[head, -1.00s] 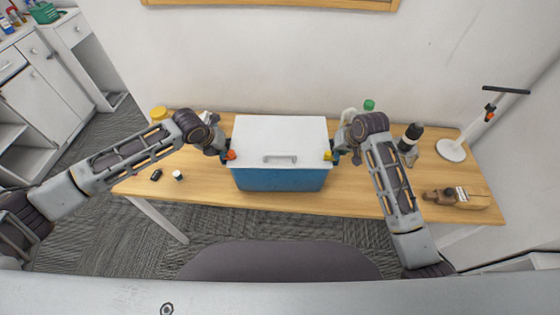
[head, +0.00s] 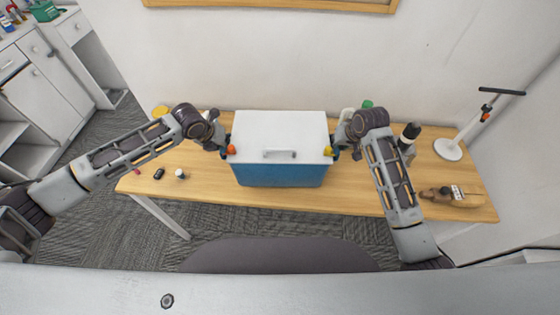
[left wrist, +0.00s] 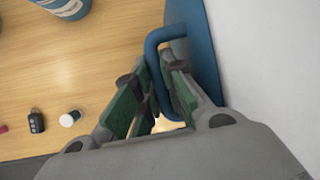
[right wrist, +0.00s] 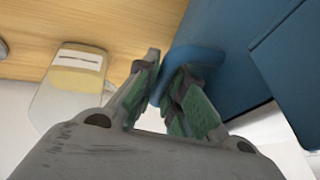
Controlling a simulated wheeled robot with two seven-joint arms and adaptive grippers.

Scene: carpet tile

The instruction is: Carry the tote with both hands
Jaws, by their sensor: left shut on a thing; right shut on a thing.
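The tote (head: 280,176) is a blue box with a white lid (head: 280,128) and a grey bar handle on top, level over the middle of the wooden table. My left gripper (head: 228,149) is at its left side; in the left wrist view its fingers (left wrist: 158,68) are shut on a blue loop handle (left wrist: 155,42). My right gripper (head: 334,152) is at the right side; in the right wrist view its fingers (right wrist: 168,68) are shut on the other blue handle (right wrist: 196,58). The tote's underside is hidden, so I cannot tell if it clears the table.
The wooden table (head: 225,195) has a small dark object (head: 158,174) and a small white-capped bottle (head: 180,174) at left. At right are a dark-topped bottle (head: 409,138), a white-based stand (head: 448,149) and a wooden tool (head: 458,197). The wall is close behind.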

